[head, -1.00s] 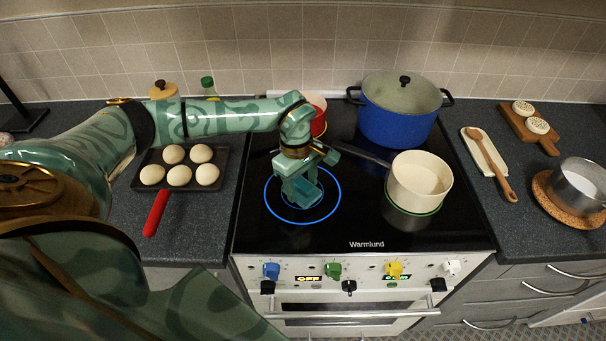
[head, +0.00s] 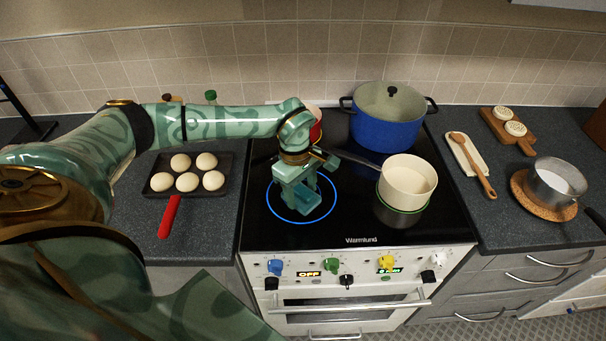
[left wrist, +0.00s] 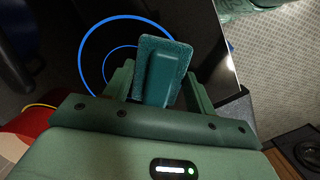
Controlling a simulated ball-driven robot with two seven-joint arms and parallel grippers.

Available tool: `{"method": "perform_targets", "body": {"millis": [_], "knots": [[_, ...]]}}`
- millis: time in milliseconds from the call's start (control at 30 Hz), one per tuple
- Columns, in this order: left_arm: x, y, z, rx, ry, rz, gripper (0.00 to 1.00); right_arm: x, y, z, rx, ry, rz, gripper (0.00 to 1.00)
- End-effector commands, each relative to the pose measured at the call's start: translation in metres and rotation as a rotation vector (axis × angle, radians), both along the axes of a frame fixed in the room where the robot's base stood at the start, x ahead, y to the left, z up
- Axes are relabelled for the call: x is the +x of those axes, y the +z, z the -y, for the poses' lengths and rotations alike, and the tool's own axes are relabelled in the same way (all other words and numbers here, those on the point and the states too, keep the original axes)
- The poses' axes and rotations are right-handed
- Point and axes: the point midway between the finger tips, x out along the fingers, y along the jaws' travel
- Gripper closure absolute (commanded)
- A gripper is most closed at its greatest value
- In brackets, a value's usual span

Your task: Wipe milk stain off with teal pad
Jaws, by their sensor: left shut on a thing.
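My left gripper (head: 298,198) is low over the left front of the black glass cooktop (head: 355,222), inside the blue-lit ring. It is shut on the teal pad, a flat, fuzzy-faced rectangle with a raised grip block. The pad (left wrist: 164,68) shows clearly between the fingers in the left wrist view, over the same blue rings. I cannot tell whether the pad touches the glass. I see no milk stain; the gripper and pad cover part of the ring area. My right gripper is not in view.
A cream saucepan (head: 407,180) stands right of the gripper, its dark handle reaching toward my wrist. A blue pot (head: 385,125) and red pan (head: 315,128) stand behind.

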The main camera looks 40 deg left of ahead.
Motion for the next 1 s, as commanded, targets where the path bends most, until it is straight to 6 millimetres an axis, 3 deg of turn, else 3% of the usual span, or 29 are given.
{"method": "perform_targets", "body": {"millis": [333,1000], "knots": [[-0.002,0.033,-0.003,0.001,0.016,0.001,0.63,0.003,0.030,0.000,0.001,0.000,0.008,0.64],[-0.002,0.035,0.000,-0.001,-0.009,0.002,0.63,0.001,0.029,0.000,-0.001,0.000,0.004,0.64]]}}
